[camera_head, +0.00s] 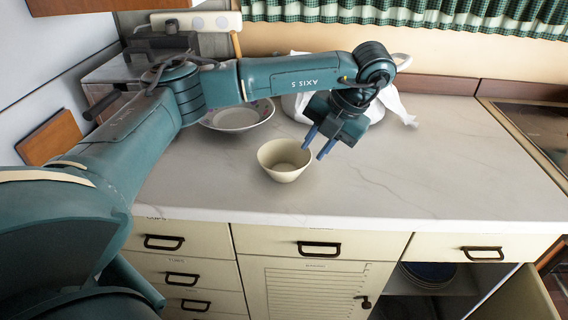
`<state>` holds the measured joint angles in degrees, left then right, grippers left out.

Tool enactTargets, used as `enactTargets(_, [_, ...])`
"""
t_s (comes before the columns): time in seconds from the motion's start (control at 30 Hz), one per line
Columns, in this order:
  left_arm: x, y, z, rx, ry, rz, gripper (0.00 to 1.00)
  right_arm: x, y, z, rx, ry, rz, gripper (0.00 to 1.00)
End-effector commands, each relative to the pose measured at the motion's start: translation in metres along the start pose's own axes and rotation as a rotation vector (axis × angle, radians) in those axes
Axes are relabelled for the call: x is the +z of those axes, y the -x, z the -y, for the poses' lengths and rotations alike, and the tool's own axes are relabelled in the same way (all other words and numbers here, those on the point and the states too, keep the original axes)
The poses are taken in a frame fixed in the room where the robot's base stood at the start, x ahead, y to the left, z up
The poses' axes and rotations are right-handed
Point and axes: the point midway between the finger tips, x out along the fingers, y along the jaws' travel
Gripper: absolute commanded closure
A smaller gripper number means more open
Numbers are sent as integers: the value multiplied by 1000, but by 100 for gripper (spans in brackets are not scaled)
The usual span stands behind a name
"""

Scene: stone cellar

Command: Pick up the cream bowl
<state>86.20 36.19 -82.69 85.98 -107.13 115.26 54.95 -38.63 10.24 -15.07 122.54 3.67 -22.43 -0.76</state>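The cream bowl (284,168) stands upright and looks empty on the pale marbled countertop (410,180). My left gripper (314,147) reaches over the counter from the left. Its two blue fingers are spread apart and empty. They point down and to the left at the bowl's right rim; one finger overlaps the rim in the picture, and I cannot tell whether it touches. My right gripper is not in view.
A patterned plate (238,117) lies behind my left arm. A white pot with a cloth (398,108) stands behind the gripper. A stove (540,130) is at the right. Below, a cupboard door (516,298) hangs open. The counter right of the bowl is clear.

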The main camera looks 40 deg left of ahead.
Motion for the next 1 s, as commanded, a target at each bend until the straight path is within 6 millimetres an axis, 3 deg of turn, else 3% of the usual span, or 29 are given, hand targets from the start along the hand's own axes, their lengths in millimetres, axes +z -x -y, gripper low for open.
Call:
enactTargets(0.1, [0,-19,1,-2,-1,-2,77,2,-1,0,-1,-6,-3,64])
enactTargets(0.33, [1,-33,0,-1,-1,-1,77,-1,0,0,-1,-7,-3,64])
enactTargets(0.6, [4,-71,3,-2,-2,0,77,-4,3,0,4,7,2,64])
enactTargets(0.9, [4,-78,3,-3,-3,1,77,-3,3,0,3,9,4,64])
enactTargets(1.0, [4,-78,3,-3,-3,1,83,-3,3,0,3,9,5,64])
